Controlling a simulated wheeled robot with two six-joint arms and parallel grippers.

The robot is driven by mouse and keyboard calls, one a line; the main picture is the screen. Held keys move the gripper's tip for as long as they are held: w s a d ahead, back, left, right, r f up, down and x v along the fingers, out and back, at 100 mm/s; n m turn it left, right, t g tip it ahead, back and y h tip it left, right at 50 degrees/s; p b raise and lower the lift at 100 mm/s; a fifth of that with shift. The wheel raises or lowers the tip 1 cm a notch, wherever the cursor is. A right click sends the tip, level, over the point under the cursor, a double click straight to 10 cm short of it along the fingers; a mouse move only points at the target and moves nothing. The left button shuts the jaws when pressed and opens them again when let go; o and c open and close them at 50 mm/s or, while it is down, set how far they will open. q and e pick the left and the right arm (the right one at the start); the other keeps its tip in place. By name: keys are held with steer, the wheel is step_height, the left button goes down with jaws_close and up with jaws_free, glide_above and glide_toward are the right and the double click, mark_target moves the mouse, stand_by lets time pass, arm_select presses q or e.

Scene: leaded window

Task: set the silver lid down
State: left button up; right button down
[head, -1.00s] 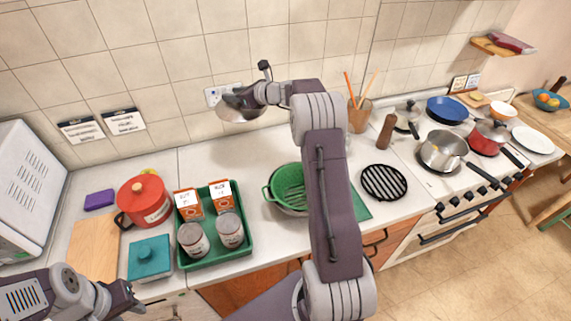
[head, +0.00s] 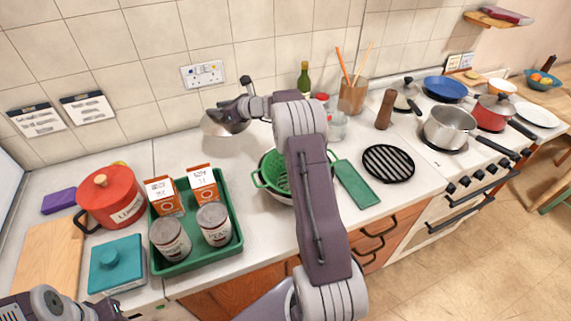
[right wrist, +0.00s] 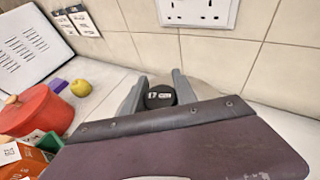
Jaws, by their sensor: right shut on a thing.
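The silver lid (head: 217,124) is by the tiled back wall, below the socket, in the head view. My right gripper (head: 238,112) is shut on its dark knob. In the right wrist view the black knob (right wrist: 160,97) sits between the two fingers, and a grey part of the lid (right wrist: 207,89) shows behind them. My arm hides much of the lid there. I cannot tell whether the lid touches the counter (head: 213,160). My left gripper (head: 112,311) is at the bottom left edge of the head view, mostly cut off.
A green tray (head: 238,240) with cartons and cans stands in front of the lid, beside a red pot (head: 108,200). A green colander (head: 270,172) stands right of the tray. A green bottle (head: 304,80) stands at the back. Bare counter lies between tray and wall.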

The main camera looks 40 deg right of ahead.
steer(key=a+f, duration=0.2)
steer(key=a, duration=0.2)
steer(key=a+f+b, duration=0.1)
steer(key=a+f, duration=0.1)
steer(key=a, duration=0.2)
steer(key=s+a+f+b, duration=0.1)
steer(key=a+f, duration=0.1)
steer(key=a, duration=0.1)
steer(key=shift+a+f, duration=0.4)
step_height(320, 180, down, 4)
steer(key=shift+r, duration=0.25)
steer(key=shift+w+f, duration=0.1)
steer(key=shift+f, duration=0.2)
steer(key=shift+f+b, duration=0.1)
steer(key=shift+b, duration=0.2)
steer(key=c, duration=1)
jaws_free()
steer(key=shift+o, duration=0.2)
